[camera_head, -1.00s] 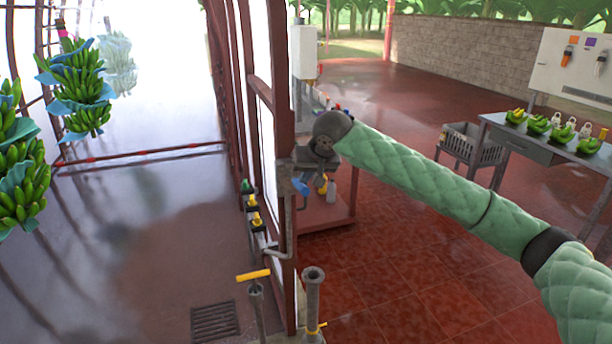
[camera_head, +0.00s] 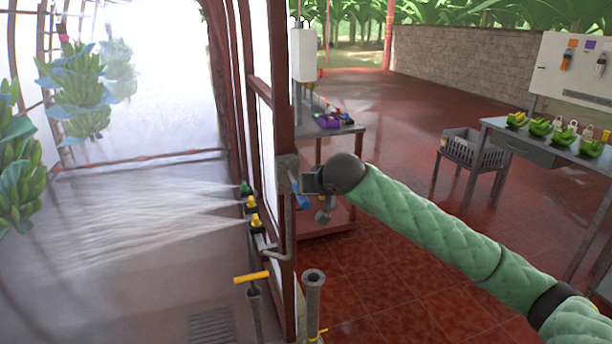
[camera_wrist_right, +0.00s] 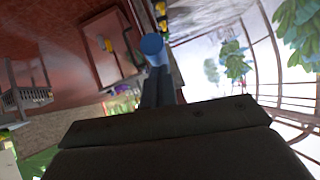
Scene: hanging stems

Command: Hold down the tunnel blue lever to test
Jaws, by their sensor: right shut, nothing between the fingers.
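The blue lever (camera_head: 301,197) is on the red frame post at the tunnel's side, pointing downward, partly hidden by my right gripper (camera_head: 309,183). In the right wrist view the lever's rounded blue end (camera_wrist_right: 152,45) is right at the tips of my shut right gripper (camera_wrist_right: 157,80); the fingers appear to touch it, with nothing between them. White water sprays from the nozzles (camera_head: 252,204) leftward into the tunnel. My left gripper is not in view.
Banana bunches (camera_head: 80,95) hang in the tunnel at left. A yellow-handled valve (camera_head: 252,277) and a grey pipe (camera_head: 313,295) stand below the post. A grey crate (camera_head: 470,152) and a bench are at right, with open red floor between.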

